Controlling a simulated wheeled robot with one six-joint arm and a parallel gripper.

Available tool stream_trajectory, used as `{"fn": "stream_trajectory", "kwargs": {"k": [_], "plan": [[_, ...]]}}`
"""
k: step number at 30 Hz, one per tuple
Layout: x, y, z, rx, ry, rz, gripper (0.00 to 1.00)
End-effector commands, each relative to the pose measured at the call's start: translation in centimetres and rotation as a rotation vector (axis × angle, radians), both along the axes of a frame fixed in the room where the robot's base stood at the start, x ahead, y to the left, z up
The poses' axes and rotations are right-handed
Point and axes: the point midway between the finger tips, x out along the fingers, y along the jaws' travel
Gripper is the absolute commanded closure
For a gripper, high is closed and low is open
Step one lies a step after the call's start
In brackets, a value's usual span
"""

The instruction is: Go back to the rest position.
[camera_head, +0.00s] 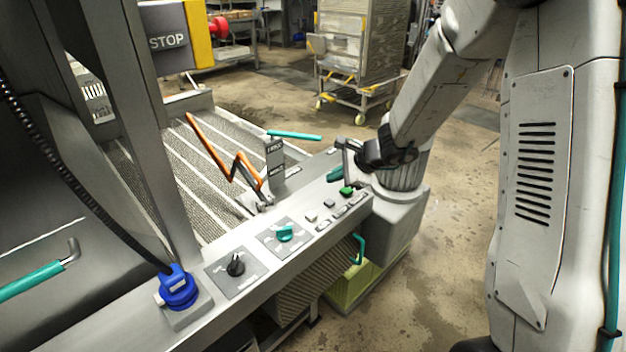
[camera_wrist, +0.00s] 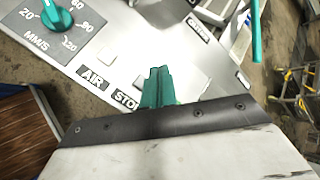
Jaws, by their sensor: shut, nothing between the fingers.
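My gripper (camera_head: 335,174) is low over the right end of the grey control panel (camera_head: 215,308), with my arm reaching down to it from the upper right. In the wrist view its teal fingers (camera_wrist: 158,86) are together and hold nothing. They appear over the panel near the AIR and STOP labels; I cannot tell whether they touch it. A green button (camera_head: 346,190) is close beside the fingers in the head view. A teal speed knob (camera_head: 285,233) sits farther left, and it also shows in the wrist view (camera_wrist: 57,16).
A black knob (camera_head: 236,265) and a blue round fitting (camera_head: 178,286) are on the panel's left part. An orange linkage (camera_head: 220,160) and a teal-handled lever (camera_head: 293,135) rise behind it. A loaded cart (camera_head: 360,88) stands farther back. Open floor lies right of the panel.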

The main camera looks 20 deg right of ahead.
Motion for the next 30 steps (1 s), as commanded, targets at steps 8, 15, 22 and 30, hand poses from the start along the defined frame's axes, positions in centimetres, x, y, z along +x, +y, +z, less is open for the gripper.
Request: {"fn": "stream_trajectory", "kwargs": {"k": [8,15,22,30], "plan": [[-2.9,1.9,-0.5,-0.005,0.013,0.19,1.0],[-12.2,4.7,4.1,-0.121,-0.013,0.662,1.0],[-22.6,4.0,8.9,-0.332,-0.015,1.091,1.0],[-32.5,-0.1,13.0,-0.666,0.034,1.425,1.0]]}}
